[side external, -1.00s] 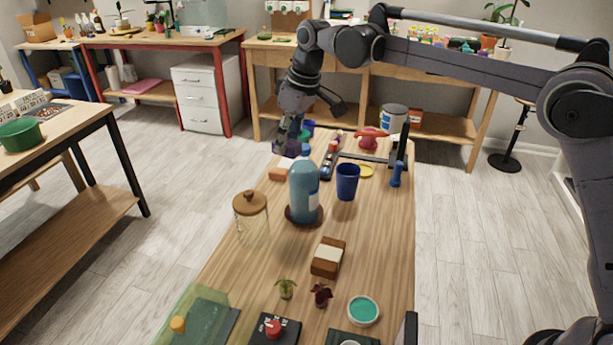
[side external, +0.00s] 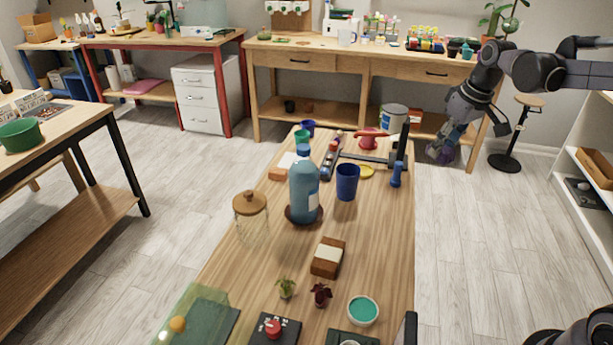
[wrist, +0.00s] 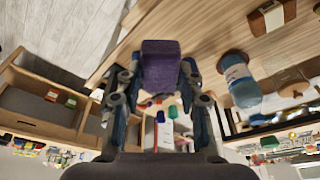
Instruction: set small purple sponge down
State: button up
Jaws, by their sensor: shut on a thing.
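The small purple sponge (wrist: 160,65) is a purple block, held between the fingertips in the wrist view. My gripper (wrist: 158,85) is shut on it. In the side view my gripper (side external: 448,145) hangs beyond the right edge of the wooden table (side external: 285,265), over the floor side. The sponge also shows there as a dark purple patch (side external: 437,153) at the fingertips, partly hidden by them. It is clear of the tabletop and touches nothing else that I can see.
The table holds a blue bottle (side external: 304,190), a blue cup (side external: 347,182), a glass jar (side external: 250,218) and a brown block (side external: 328,258). A white shelf (side external: 585,235) is at the right. Floor between table and shelf is clear.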

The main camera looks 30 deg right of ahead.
notch_tip(320, 180, down, 11)
jog(key=w+a+f, duration=0.2)
jog(key=a, duration=0.1)
jog(key=w+a+f, duration=0.2)
jog(key=a+f, duration=0.1)
jog(key=w+a+f, duration=0.2)
jog(key=w+a, duration=0.1)
jog(key=a, duration=0.1)
jog(key=shift+f, duration=2.25)
jog(key=shift+f, duration=0.1)
jog(key=o, duration=0.9)
jog(key=shift+o, duration=0.2)
